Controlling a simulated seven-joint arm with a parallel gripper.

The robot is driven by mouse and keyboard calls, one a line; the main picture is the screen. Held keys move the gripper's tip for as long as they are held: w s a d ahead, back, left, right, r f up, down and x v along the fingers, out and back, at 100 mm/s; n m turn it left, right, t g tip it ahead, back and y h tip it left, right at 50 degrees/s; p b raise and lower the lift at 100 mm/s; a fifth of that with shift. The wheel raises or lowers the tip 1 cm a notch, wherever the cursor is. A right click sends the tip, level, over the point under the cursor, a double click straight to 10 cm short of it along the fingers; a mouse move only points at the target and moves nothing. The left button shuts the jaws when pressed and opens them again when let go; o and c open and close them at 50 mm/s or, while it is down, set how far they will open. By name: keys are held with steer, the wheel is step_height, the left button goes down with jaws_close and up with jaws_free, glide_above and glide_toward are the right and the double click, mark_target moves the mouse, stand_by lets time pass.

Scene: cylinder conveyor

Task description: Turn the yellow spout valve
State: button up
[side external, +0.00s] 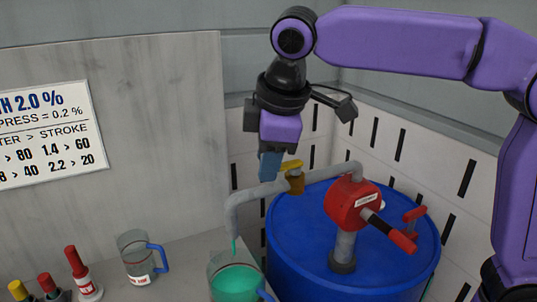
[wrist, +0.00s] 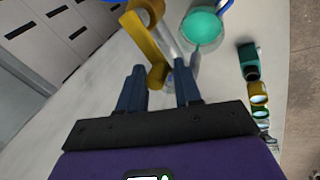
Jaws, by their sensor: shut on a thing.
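The yellow spout valve (side external: 292,165) sits on the grey spout pipe (side external: 240,197) that runs from the red pump head (side external: 352,203) on the blue drum (side external: 300,245). My gripper (side external: 270,166) is at the valve's left side, fingers pointing down. In the wrist view the yellow valve handle (wrist: 156,75) lies between the two dark blue fingers (wrist: 160,90), and my gripper is shut on it. A clear jug (side external: 222,262) with green liquid and a blue handle stands under the spout's end. A thin green stream shows at the spout mouth. The jug also shows in the wrist view (wrist: 204,25).
A second clear jug (side external: 135,258) with a blue handle stands left on the grey bench. Several small bottles (side external: 80,274) stand at the lower left. A printed sign (side external: 45,135) hangs on the grey panel. Slotted white walls stand close behind the drum.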

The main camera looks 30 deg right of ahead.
steer(key=shift+w+d+r, duration=0.1)
steer(key=shift+d+r, duration=0.05)
steer(key=shift+r, duration=0.05)
